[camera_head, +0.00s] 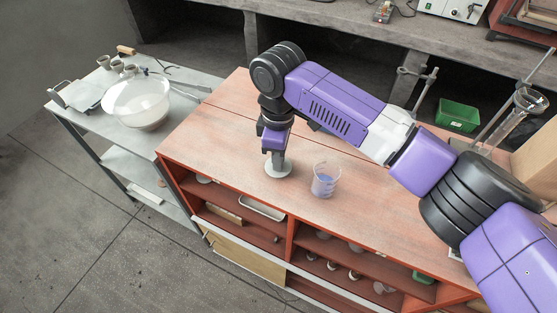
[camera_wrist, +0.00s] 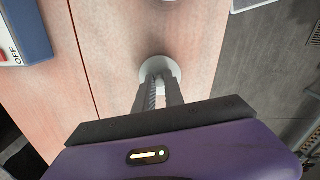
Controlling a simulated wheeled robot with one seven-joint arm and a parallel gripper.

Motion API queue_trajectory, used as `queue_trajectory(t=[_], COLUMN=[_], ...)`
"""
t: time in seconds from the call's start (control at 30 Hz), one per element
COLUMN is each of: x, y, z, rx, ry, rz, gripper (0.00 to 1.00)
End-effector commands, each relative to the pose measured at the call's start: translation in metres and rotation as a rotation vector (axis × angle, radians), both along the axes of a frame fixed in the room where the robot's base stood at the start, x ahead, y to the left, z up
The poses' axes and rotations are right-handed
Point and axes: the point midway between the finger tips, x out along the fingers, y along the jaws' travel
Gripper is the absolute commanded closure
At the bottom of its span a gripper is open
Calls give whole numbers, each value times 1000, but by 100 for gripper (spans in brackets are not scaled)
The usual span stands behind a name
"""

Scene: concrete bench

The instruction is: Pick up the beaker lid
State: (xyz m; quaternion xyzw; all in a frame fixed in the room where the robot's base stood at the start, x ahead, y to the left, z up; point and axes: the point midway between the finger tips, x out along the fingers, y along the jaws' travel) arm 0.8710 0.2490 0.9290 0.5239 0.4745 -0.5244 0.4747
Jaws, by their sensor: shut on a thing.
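The beaker lid (camera_head: 278,172) is a small pale disc at the wooden bench top, near its front edge. It also shows in the wrist view (camera_wrist: 159,66) at the fingertips. My gripper (camera_head: 278,158) points down over the lid and is shut on it, and in the wrist view the two fingers (camera_wrist: 160,82) meet at the lid's middle, covering part of it. I cannot tell whether the lid touches the bench or is slightly above it. A clear beaker (camera_head: 325,181) with bluish contents stands upright to the right of the lid.
The reddish wooden bench (camera_head: 215,133) has free room left of my gripper. A metal side table (camera_head: 85,122) at left holds a large translucent bowl (camera_head: 137,103) and small cups. A blue device with an OFF switch (camera_wrist: 22,35) is at the wrist view's upper left. A green bin (camera_head: 457,116) is behind.

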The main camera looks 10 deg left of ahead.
Motion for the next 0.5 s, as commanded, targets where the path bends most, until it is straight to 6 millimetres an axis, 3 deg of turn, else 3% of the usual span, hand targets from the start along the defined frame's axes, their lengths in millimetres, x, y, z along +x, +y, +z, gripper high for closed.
queue_trajectory(t=[0.23, 0.5], x=[1, 1], y=[1, 1], z=[41, 116], rx=[3, 3], ry=[-3, -4], rz=[2, 2], gripper=[100, 100])
